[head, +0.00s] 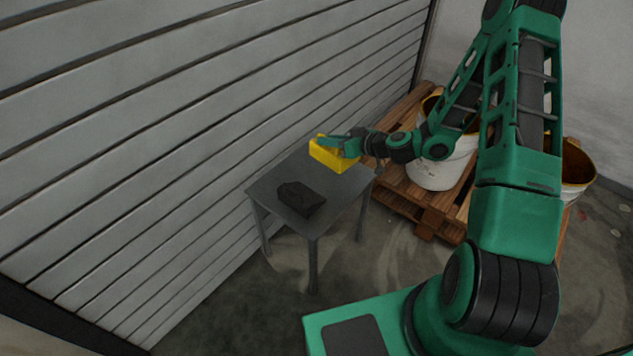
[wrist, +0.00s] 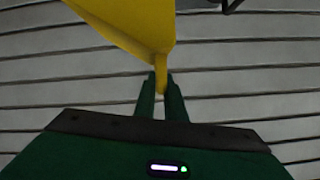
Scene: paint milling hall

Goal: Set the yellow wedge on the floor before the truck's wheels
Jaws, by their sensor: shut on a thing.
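The yellow wedge (head: 333,154) is at the far end of a small grey table, in the head view. My gripper (head: 350,143) is at the wedge's right side. In the wrist view the wedge (wrist: 130,24) fills the upper middle, and its narrow lower part sits between the two green fingers of my gripper (wrist: 161,92), which is shut on it. I cannot tell whether the wedge touches the tabletop or is just above it. No truck or truck wheel is in view.
The grey table (head: 268,187) also bears a black block (head: 300,198). A slatted grey wall (head: 180,110) runs close behind it. A wooden pallet (head: 433,213) with paint buckets (head: 437,171) stands to the right. Stained floor (head: 270,300) lies open in front.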

